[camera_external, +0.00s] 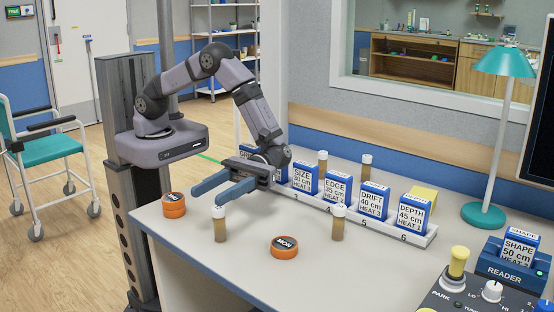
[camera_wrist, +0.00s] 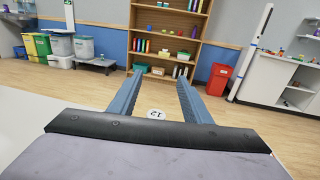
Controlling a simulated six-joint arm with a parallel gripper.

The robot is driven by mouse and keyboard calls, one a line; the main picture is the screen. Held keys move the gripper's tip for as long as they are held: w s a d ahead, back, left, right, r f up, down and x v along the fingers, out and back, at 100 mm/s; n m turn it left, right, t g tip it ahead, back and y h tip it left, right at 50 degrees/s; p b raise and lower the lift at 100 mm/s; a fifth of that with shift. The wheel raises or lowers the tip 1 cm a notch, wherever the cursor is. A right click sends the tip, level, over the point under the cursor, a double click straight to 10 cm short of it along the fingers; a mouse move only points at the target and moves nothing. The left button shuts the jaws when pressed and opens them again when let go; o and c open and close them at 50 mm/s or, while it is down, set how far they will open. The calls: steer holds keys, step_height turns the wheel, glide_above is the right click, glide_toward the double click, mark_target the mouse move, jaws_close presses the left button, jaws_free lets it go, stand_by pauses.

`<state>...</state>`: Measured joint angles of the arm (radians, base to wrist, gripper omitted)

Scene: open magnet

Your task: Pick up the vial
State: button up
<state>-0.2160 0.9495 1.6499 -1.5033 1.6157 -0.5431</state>
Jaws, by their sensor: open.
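Several brown vials with white caps stand upright on the table. One is near the front left (camera_external: 220,228), one is near the front middle (camera_external: 338,226), and two (camera_external: 322,163) (camera_external: 365,170) are behind the box rack. My gripper (camera_external: 207,197) has its two blue fingers apart, above the left part of the table. Its fingertips are close to the front-left vial's cap; I cannot tell the exact gap. In the wrist view, nothing is held between the fingers (camera_wrist: 158,80). A small white piece marked 12 (camera_wrist: 156,113) shows between their bases.
A white rack (camera_external: 425,238) with labelled blue-and-white boxes runs behind. A blue reader (camera_external: 508,270), control panel (camera_external: 470,297) and teal lamp (camera_external: 484,214) are right. The front table edge is near.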

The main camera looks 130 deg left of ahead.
mark_target(216, 209)
steer(key=shift+f, duration=1.8)
step_height(216, 209, down, 4)
steer(key=shift+r+p, duration=0.15)
steer(key=shift+p, duration=0.15)
steer(key=shift+w+d+r, duration=0.1)
steer(key=shift+d+r, duration=0.05)
steer(key=shift+d, duration=1.35)
jaws_close()
